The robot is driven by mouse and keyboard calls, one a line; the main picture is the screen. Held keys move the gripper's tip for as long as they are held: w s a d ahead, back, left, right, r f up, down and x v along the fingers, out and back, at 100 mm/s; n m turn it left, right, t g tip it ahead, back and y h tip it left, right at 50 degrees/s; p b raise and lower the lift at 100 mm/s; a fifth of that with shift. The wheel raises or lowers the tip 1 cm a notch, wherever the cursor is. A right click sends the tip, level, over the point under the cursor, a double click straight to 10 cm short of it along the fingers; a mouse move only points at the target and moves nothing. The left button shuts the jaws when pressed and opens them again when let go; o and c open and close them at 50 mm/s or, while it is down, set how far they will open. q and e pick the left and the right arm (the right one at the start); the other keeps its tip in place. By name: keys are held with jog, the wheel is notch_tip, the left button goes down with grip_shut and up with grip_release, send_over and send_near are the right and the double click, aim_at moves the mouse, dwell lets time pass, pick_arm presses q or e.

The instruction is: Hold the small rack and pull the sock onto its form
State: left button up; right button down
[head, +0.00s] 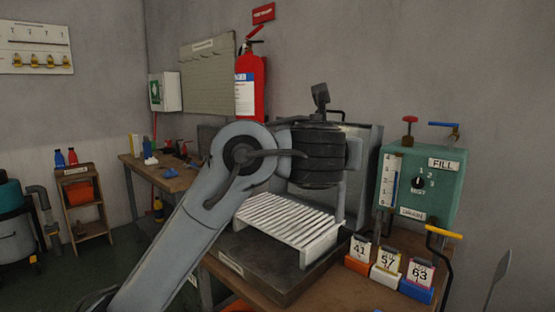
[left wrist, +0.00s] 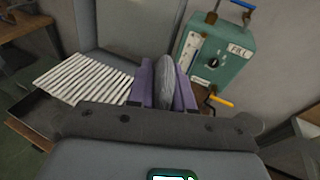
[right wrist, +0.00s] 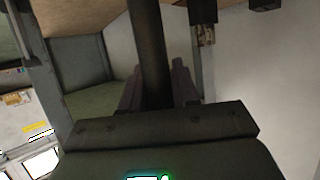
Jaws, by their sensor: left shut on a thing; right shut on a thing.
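My left gripper (left wrist: 165,88) has purple finger pads in the left wrist view. It is shut on a grey, rounded, upright thing (left wrist: 165,70), which looks like cloth; I cannot tell for sure that it is the sock. My right gripper (right wrist: 155,92) is shut on a dark upright bar (right wrist: 149,40) in the right wrist view. I cannot tell whether this bar belongs to the small rack. In the head view my left arm covers the work area, and neither pair of fingertips shows clearly. I cannot make out the sock's form.
A white slatted platform (head: 287,219) stands on a dark base on the bench (head: 284,294). A teal FILL box (head: 425,187) stands to its right, with valves on top. Numbered cards (head: 388,262) in coloured holders line the bench's front right. A fire extinguisher (head: 250,85) hangs behind.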

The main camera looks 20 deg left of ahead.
pick_arm(q)
jog(key=s+d+r+m+h, duration=0.1)
jog(key=s+d+h, duration=0.1)
jog(key=s+d, duration=0.5)
jog(key=s+d+r+m+g+h, duration=0.1)
jog(key=s+d+h, duration=0.1)
jog(key=s+d, duration=0.5)
jog(key=s+d+r+m+h, duration=0.1)
jog(key=s+d, duration=0.6)
jog(key=d, duration=0.9)
jog(key=shift+d+m+h, duration=0.35)
jog(key=shift+m+h, duration=0.05)
jog(key=shift+m, duration=0.1)
jog(key=shift+s+r, duration=0.15)
jog(key=shift+s, duration=0.05)
